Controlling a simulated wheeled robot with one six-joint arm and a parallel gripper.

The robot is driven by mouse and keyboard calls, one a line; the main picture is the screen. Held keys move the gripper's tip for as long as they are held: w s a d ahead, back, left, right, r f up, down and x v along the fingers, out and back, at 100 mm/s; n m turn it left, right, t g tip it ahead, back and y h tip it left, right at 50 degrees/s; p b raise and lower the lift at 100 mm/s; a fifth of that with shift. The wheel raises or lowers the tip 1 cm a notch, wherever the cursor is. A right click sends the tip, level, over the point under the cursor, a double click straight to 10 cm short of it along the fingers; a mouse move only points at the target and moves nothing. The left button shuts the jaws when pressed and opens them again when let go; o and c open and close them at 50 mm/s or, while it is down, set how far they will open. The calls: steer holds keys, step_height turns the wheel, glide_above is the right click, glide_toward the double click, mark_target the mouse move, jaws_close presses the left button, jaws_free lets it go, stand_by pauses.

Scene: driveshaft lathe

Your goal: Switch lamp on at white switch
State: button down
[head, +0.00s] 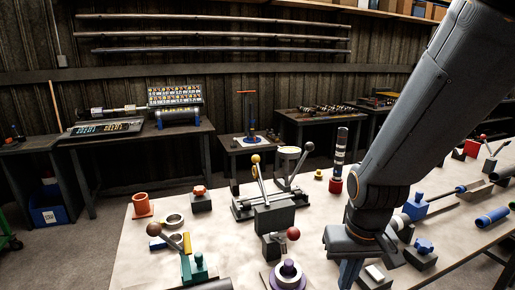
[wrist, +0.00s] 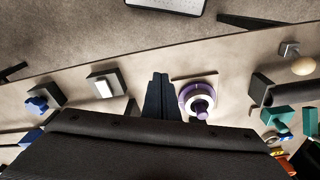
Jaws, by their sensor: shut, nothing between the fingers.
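The white switch (head: 375,273) is a white rocker on a dark block at the front edge of the table, just right of my gripper in the head view. In the wrist view the white switch (wrist: 103,88) lies left of my fingers. My gripper (head: 349,276) points down over the table; its fingertips are partly cut off by the frame bottom. In the wrist view my gripper (wrist: 160,82) is shut and empty, apart from the switch sideways. I cannot tell which thing is the lamp, or whether it is lit.
A purple and white knob (wrist: 199,98) stands close beside my fingers, opposite the switch. A blue star knob (head: 424,246) stands right of the switch. A red-ball lever (head: 293,233) and a grey lever box (head: 274,217) stand to the left. Bare tabletop (wrist: 150,58) lies past my fingertips.

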stand_by(0.4)
steer(key=w+d+r+m+b, duration=0.1)
steer(key=w+d+r+m, duration=0.3)
steer(key=w+d+m, duration=0.1)
steer(key=w+d+r+m+g+b, duration=0.1)
steer(key=w+d+r+m, duration=0.3)
steer(key=d+m, duration=0.4)
steer(key=shift+w+r+m+b, duration=0.2)
steer(key=shift+w+m+b, duration=0.3)
steer(key=shift+w, duration=0.1)
steer(key=shift+s, duration=0.15)
steer(key=shift+s+d+r+p, duration=0.2)
steer(key=shift+s+p, duration=0.4)
steer(key=shift+p, duration=0.05)
steer(key=shift+r, duration=0.1)
